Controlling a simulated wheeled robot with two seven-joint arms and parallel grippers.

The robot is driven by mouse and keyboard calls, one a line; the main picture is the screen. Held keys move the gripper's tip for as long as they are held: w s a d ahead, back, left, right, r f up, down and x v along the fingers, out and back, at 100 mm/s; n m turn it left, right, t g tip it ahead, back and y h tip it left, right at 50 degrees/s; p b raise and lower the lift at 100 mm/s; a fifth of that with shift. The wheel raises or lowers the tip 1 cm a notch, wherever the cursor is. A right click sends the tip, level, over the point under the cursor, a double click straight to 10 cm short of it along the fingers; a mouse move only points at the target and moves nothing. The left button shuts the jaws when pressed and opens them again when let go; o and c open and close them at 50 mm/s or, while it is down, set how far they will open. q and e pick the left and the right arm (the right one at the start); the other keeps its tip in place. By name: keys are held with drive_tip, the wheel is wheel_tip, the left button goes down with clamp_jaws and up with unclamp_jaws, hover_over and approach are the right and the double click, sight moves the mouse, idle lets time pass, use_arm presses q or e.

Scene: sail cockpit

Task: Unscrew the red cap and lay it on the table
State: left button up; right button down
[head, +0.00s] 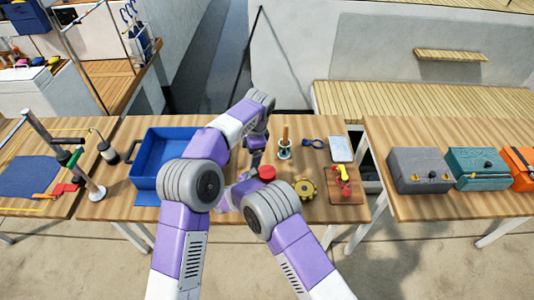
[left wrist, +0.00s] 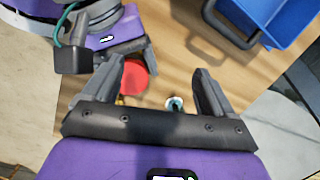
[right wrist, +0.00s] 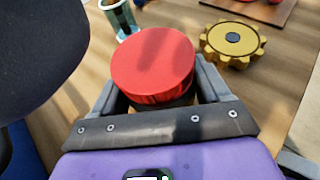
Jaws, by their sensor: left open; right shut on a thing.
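The red cap (head: 266,172) is a round, flat-topped disc at the middle of the table. In the right wrist view the cap (right wrist: 153,62) sits on top of a dark body (right wrist: 178,99), mostly hidden beneath it. My right gripper (right wrist: 165,90) is shut around this body, just below the cap. My left gripper (head: 256,152) is open and empty, above and beside the cap.
On the table (head: 330,213) are a blue bin (head: 143,170) to the left, a yellow gear (head: 305,189), a cup with a tool (head: 284,150), and a board (head: 350,192) with red and yellow parts. Bare wood lies between the gear and the cup.

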sight(267, 172)
use_arm(q)
drive_tip(key=d+n, duration=0.1)
drive_tip(key=s+d+n+h, duration=0.1)
drive_tip(key=d+n, duration=0.1)
drive_tip(key=d+r+n, duration=0.1)
drive_tip(key=shift+s+d+n+h, duration=0.2)
drive_tip(key=shift+d+n+h, duration=0.1)
drive_tip(key=shift+d+h, duration=0.1)
drive_tip(key=shift+s+d, duration=0.1)
drive_tip(key=shift+d, duration=0.15)
drive_tip(key=shift+f, duration=3.9)
drive_tip(key=c, duration=1.1)
drive_tip(key=n, duration=0.6)
drive_tip(key=shift+d, duration=0.1)
drive_tip(key=n, duration=0.4)
drive_tip(key=shift+n, duration=0.3)
